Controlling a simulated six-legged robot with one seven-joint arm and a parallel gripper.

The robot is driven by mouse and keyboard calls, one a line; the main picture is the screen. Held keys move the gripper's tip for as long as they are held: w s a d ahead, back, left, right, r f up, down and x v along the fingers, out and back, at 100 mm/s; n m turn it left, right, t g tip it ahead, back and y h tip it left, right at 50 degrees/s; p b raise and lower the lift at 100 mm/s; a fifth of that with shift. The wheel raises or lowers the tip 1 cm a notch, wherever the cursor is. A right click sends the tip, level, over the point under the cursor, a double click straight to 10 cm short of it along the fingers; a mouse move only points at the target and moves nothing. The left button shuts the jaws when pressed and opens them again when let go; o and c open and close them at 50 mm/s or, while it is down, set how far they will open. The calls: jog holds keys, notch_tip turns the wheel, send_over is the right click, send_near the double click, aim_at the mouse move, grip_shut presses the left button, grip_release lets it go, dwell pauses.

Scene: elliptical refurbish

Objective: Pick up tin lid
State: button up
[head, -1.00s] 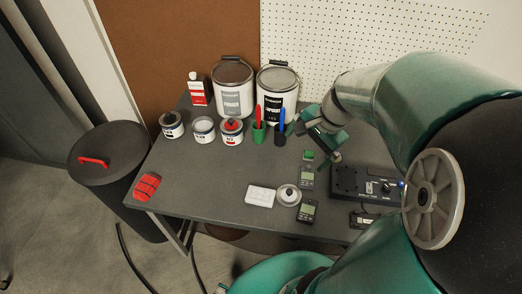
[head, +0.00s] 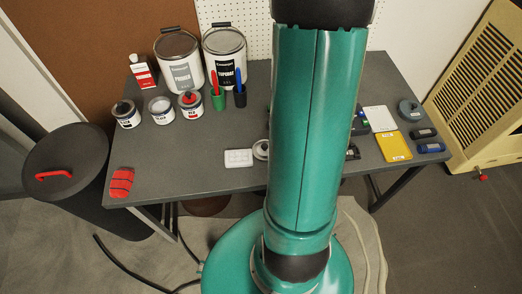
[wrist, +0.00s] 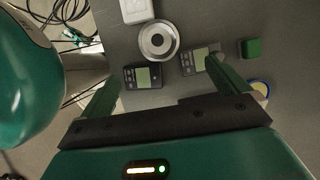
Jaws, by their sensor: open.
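The tin lid, a round silvery disc with a raised ring in its middle (wrist: 158,40), lies on the grey table (head: 205,180). In the head view the lid (head: 260,149) shows only partly, at the left edge of my arm. My gripper (wrist: 163,68) is open, its green fingers spread wide with nothing held between them. The lid appears between and a little beyond the fingertips in the wrist view; the height above it cannot be told. My arm hides the gripper in the head view. The tins (head: 160,110) stand at the table's left.
A white block (wrist: 137,10) sits beside the lid. Two dark meters (wrist: 142,77) (wrist: 199,60) lie close to the fingers, with a green block (wrist: 251,48) to the right. Large cans (head: 179,60) stand at the back. The table's front left is mostly clear.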

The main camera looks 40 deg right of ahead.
aim_at(265, 148)
jog(key=x, duration=0.7)
jog(key=shift+s+f, duration=0.1)
jog(key=shift+f, duration=0.15)
jog(key=x, duration=0.4)
jog(key=shift+a+f, duration=0.3)
jog(key=c, duration=1)
